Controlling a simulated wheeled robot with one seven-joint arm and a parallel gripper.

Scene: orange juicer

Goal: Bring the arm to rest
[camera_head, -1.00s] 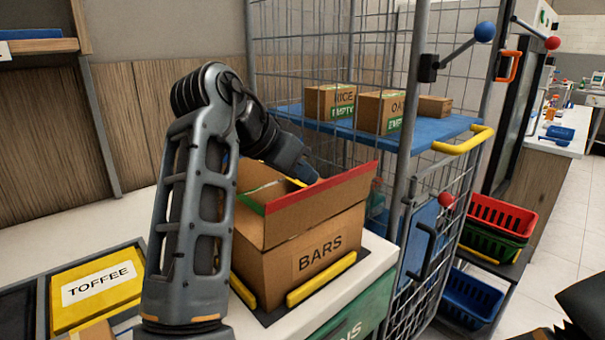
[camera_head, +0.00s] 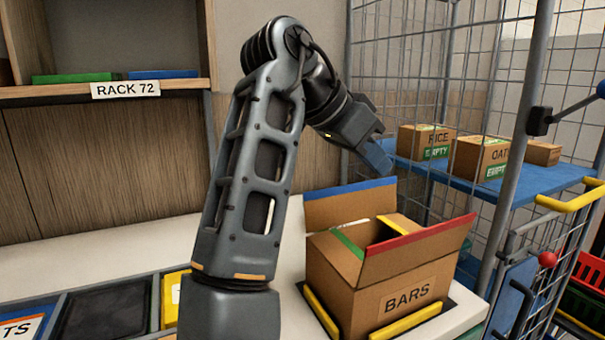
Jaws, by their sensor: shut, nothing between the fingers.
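My arm (camera_head: 262,165) rises in the middle of the head view, bent at the elbow, with its forearm pointing down to the right. My gripper (camera_head: 378,158) is above the open BARS box (camera_head: 375,290), near its raised blue-edged back flap (camera_head: 345,203), and appears apart from it. The gripper is shut and I see nothing held in it. The box's red-edged front flap (camera_head: 425,240) stands outward, and green and yellow edges show at its other flaps. The box's inside is mostly hidden.
The BARS box sits between yellow guides (camera_head: 407,320) on a white counter (camera_head: 110,243). A wire cage (camera_head: 400,80) stands right behind it, with small boxes (camera_head: 425,142) on a blue shelf. A wooden rack (camera_head: 150,90) is at left.

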